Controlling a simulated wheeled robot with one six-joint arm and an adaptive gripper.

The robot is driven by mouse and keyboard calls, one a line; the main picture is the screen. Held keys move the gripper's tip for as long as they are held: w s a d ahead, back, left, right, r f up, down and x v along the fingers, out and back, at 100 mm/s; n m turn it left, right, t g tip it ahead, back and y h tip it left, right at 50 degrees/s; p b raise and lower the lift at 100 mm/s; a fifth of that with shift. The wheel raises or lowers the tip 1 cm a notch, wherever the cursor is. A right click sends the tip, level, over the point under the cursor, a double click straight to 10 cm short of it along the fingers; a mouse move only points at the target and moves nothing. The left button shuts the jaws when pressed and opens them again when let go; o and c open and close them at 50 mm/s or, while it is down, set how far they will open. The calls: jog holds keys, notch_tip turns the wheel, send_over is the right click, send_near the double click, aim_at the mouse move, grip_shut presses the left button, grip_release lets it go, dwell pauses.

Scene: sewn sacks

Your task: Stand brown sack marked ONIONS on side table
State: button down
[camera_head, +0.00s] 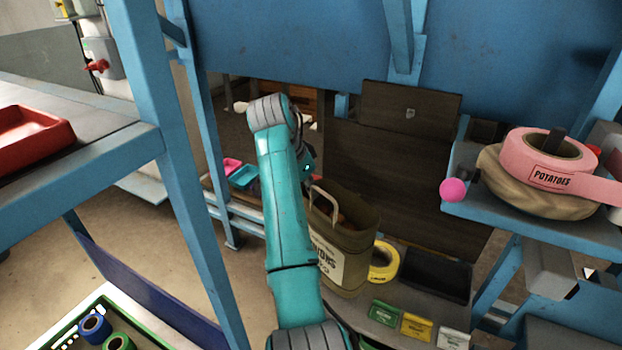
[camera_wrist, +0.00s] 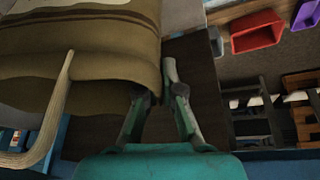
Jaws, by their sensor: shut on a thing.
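The brown sack (camera_head: 358,235) has a pale label ending in "ONS", partly covered by my arm, and a light rope handle. It is upright in the head view, in front of dark panels. I cannot tell whether its base touches the grey surface. In the wrist view, the sack (camera_wrist: 110,70) fills the upper left, with its handle at the left. My gripper (camera_wrist: 160,80) is shut on the sack's edge at the side. In the head view the fingers are hidden behind my arm. I cannot tell which surface is the side table.
A yellow tape roll (camera_head: 384,261), a black tray (camera_head: 437,272) and small labelled green, yellow and white packs lie near the sack. A blue post (camera_head: 190,190) stands left.

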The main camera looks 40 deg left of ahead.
jog(key=shift+f, duration=1.9)
jog(key=c, duration=1.3)
grip_release()
jog(key=shift+f, duration=0.2)
